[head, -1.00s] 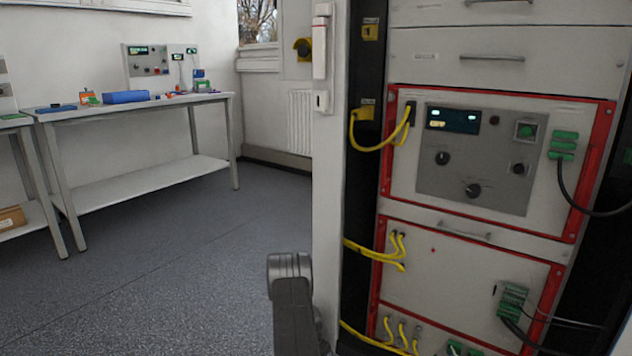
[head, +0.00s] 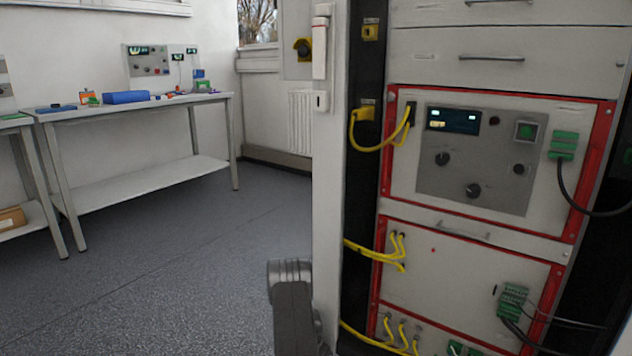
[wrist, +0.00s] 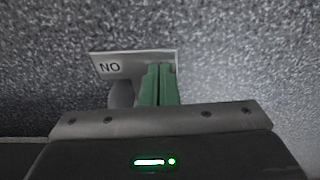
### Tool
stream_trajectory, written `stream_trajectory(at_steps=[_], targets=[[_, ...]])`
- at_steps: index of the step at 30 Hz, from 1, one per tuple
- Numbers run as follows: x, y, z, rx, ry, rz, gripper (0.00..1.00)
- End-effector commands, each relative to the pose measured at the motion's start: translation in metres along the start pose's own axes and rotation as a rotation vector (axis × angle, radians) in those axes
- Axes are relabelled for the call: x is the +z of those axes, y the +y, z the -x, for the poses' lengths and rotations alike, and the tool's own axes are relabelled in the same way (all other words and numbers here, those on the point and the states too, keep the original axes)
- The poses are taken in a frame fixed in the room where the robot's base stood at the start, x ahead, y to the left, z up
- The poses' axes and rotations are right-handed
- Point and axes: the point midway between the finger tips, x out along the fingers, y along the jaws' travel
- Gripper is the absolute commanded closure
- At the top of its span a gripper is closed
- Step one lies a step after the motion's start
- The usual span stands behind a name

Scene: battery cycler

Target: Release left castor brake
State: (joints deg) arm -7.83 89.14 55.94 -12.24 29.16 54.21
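In the wrist view a light grey plate (wrist: 120,66), which I take to be the castor brake pedal, shows dark letters that read "NO" from this side. My gripper (wrist: 160,68) has two green fingers side by side, with only a thin line between them. They look shut, and nothing shows between them. The fingertips overlap the right part of the plate; whether they touch it I cannot tell. A rounded grey part (wrist: 121,95), perhaps the castor wheel, is partly hidden left of the fingers. The head view shows neither gripper nor castor.
In the head view a cabinet (head: 465,232) with red-framed panels, yellow cables (head: 380,146) and drawers fills the right. A workbench (head: 150,178) with instruments stands back left.

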Motion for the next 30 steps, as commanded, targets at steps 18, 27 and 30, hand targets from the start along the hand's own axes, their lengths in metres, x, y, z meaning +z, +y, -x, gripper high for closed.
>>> stream_trajectory(at_steps=[18, 27, 30], targets=[[0.000, 0.001, 0.001, 0.002, -0.002, -0.001, 1.00], [-0.004, 0.001, 0.026, 0.001, -0.001, 0.000, 1.00], [-0.005, 0.001, 0.034, 0.001, -0.001, 0.000, 1.00]])
